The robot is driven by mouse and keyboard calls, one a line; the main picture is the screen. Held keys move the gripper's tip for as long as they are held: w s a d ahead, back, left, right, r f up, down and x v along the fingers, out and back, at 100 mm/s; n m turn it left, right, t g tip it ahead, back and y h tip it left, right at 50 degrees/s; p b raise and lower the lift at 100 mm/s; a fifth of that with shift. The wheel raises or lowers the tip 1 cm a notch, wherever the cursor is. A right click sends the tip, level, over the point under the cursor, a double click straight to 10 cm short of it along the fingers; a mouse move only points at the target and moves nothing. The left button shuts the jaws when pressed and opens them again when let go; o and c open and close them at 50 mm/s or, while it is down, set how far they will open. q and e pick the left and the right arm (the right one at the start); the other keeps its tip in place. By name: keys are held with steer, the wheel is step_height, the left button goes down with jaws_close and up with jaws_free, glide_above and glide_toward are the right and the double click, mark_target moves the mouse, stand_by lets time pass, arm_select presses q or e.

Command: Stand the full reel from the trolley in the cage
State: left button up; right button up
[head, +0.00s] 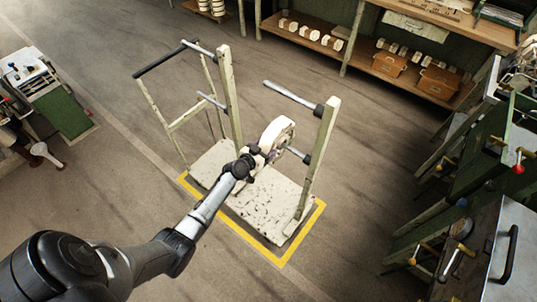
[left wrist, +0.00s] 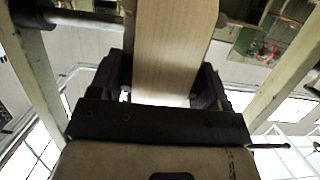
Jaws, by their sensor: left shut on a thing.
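The reel (head: 277,133), pale and rounded, is upright between two tall posts of a wheel-less-looking frame (head: 262,212) with a speckled white base and a dark handle bar at its upper left. I take this frame for the trolley, though I cannot tell for sure. My left gripper (head: 258,154) is shut on the reel's near side, above the base. In the left wrist view the reel (left wrist: 172,40) is a pale band between the two dark fingers (left wrist: 162,88). Whether the reel touches a rod is hidden. I cannot pick out the cage separately. My right gripper is out of view.
Yellow tape (head: 277,262) outlines the floor around the frame. Its right post (head: 322,150) and left post (head: 231,100) carry sideways rods close to the reel. A shelf bench (head: 400,75) stands behind, and green machinery (head: 470,190) at the right.

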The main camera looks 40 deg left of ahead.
arm_select(q)
steer(key=shift+s+a+b, duration=0.15)
steer(key=shift+a+b, duration=0.5)
steer(key=shift+a, duration=0.7)
steer(key=shift+a+r, duration=0.1)
steer(key=shift+a, duration=0.35)
steer(key=s+a+b, duration=0.1)
steer(key=a+b, duration=0.5)
steer(key=a, duration=0.2)
